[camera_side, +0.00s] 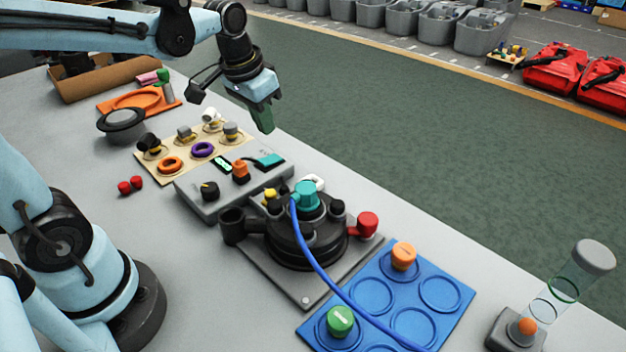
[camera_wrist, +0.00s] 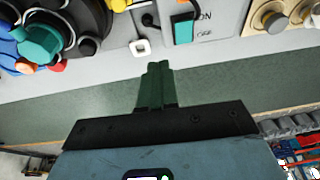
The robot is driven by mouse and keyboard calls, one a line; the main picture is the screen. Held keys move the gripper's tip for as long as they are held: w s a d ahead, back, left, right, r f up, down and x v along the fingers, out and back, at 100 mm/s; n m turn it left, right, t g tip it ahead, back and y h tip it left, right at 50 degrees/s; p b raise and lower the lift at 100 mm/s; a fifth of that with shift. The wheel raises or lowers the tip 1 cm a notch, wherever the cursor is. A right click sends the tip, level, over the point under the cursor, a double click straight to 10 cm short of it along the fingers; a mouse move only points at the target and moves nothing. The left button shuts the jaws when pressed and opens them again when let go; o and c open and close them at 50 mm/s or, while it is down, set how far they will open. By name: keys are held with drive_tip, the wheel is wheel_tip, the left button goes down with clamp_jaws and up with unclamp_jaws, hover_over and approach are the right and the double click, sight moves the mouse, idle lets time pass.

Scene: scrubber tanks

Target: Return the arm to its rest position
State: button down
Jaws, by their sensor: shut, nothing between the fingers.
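My gripper (camera_side: 264,118) is shut and empty, its green fingers pressed together and pointing down. In the side view it hangs in the air above the back edge of the table, behind the grey switch box. The wrist view shows the closed green fingers (camera_wrist: 156,86) at the centre, with the ON/OFF switch box (camera_wrist: 205,22) beyond them. Nothing touches the fingers in either view. My arm reaches across the upper left of the side view.
A black round device with a teal knob (camera_side: 307,196) and blue hose stands mid-table. The switch box (camera_side: 215,198), beige board (camera_side: 180,158), blue tray (camera_side: 455,295) and clear cylinder (camera_side: 562,290) stand around it. Green floor lies open behind the table.

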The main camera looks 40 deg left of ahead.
drive_tip(key=s+d+f+t, duration=0.1)
drive_tip(key=s+d+t, duration=0.3)
drive_tip(key=s, duration=0.3)
drive_tip(key=shift+d+f, duration=0.25)
drive_tip(key=shift+f, duration=0.05)
